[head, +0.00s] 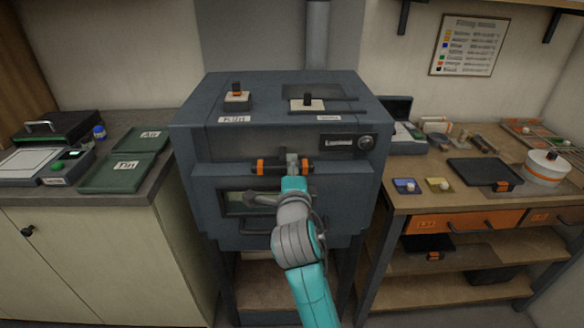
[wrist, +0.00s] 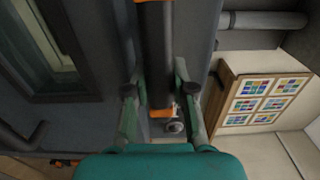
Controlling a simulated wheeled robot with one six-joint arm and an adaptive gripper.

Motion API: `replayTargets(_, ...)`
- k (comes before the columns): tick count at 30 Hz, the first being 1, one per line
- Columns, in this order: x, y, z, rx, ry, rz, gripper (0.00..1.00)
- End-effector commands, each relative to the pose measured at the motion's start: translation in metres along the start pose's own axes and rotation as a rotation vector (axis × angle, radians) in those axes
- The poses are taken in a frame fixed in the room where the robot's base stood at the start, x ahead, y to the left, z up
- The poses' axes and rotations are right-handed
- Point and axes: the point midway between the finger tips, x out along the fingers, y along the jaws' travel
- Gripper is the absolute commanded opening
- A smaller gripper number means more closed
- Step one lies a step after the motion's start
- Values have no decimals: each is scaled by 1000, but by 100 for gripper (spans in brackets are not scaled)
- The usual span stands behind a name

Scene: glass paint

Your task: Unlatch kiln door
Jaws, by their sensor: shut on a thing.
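The kiln (head: 282,205) is a dark blue-grey box with a front door, a small window (head: 232,202) and a lower handle bar (head: 265,231). Its latch handle (head: 268,166) is a dark horizontal bar with orange bands, across the upper front of the door. My gripper (head: 293,165) is at the right half of this bar, partly hiding it. In the wrist view my gripper (wrist: 155,88) has one green finger on each side of the dark bar (wrist: 155,50) and is shut on it. The exact finger contact is hard to see.
Two switches (head: 237,97) (head: 307,103) sit on the kiln top. A left counter (head: 110,195) holds green trays (head: 127,172). A right workbench (head: 440,202) holds small paint dishes (head: 405,186), a dark tray (head: 484,172) and a white round pot (head: 547,167).

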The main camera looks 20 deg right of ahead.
Motion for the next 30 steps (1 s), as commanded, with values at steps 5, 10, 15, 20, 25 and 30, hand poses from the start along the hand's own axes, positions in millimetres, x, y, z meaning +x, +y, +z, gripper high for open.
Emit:
replayTargets(5,0,2,0,2,0,4,27)
replayTargets(10,0,1,0,1,0,3,50)
replayTargets(15,0,1,0,1,0,2,50)
replayTargets(20,-6,1,0,0,-1,2,50)
replayTargets(25,-30,1,0,0,-1,2,50)
replayTargets(30,-65,1,1,0,-2,2,50)
